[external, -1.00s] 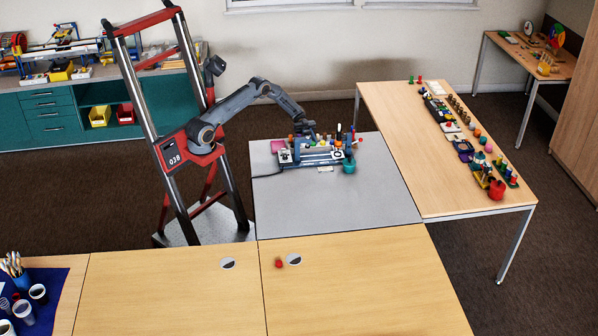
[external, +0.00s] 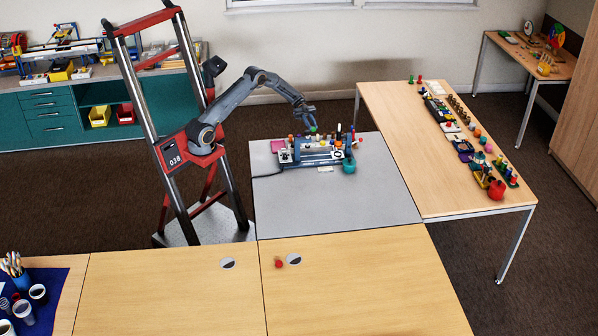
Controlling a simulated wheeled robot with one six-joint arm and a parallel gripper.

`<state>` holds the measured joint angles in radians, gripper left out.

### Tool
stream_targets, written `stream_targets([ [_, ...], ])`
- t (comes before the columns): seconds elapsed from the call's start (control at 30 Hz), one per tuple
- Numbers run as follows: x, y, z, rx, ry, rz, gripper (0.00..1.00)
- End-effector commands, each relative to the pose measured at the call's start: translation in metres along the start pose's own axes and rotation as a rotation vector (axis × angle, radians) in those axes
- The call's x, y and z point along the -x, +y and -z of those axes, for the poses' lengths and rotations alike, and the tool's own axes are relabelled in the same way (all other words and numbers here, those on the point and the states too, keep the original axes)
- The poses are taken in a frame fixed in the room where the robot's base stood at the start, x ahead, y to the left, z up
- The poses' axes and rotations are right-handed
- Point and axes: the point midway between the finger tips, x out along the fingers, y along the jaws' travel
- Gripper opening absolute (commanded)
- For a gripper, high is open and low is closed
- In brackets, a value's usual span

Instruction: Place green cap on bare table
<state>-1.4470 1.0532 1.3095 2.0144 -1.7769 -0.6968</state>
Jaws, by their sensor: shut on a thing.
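My gripper (external: 312,125) is shut on a small green thing, which looks like the green cap (external: 313,130). It holds the cap above the crowded blue-and-white device (external: 310,158) on the grey table. The fingers hide part of the cap. The grey table's bare top (external: 340,202) shows in front of the device.
The wooden table (external: 400,115) on the right carries a row of small objects. A red piece (external: 278,264) lies on the front table.

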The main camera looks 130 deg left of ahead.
Motion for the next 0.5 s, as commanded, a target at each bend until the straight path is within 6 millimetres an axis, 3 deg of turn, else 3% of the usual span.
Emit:
stream_targets([
  [0.17, 0.002, 0.000, 0.012, -0.002, -0.001, 0.000, 0.00],
  [0.5, 0.014, 0.000, 0.092, -0.003, -0.001, -0.001, 0.00],
])
